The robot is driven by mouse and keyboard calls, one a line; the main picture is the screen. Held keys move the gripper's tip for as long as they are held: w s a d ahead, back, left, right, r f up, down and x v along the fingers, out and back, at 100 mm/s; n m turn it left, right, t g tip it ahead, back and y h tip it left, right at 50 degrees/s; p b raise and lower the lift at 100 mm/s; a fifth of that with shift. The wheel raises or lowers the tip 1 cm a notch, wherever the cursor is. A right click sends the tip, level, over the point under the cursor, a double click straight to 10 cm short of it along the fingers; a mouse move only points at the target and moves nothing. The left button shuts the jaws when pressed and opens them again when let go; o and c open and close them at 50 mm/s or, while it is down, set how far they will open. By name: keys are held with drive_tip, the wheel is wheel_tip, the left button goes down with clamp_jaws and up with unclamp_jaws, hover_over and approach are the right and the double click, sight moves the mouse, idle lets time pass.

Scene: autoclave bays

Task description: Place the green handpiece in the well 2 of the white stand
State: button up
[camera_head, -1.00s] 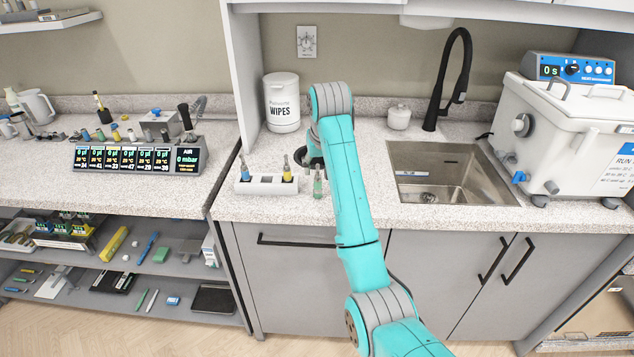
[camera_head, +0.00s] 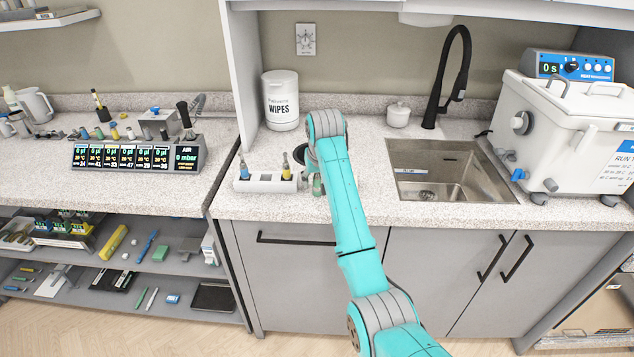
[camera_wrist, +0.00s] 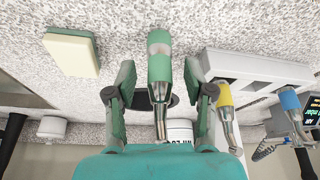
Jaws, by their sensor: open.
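The green handpiece (camera_wrist: 160,70) stands between the two fingers of my gripper (camera_wrist: 160,85) in the wrist view, with a visible gap on each side. My gripper is open and not closed on it. In the head view the handpiece (camera_head: 317,186) shows only partly beside my arm, just right of the white stand. The white stand (camera_head: 270,186) holds a blue handpiece (camera_head: 244,172) at its left end and a yellow handpiece (camera_head: 286,172) at its right end. The space between them looks empty. The stand (camera_wrist: 262,66) also shows right of my gripper in the wrist view.
A pale yellow block (camera_wrist: 72,52) lies on the counter left of my gripper in the wrist view. A wipes tub (camera_head: 281,102) stands behind the stand. A sink (camera_head: 450,178) with a black tap (camera_head: 455,75) lies to the right.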

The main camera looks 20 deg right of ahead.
clamp_jaws()
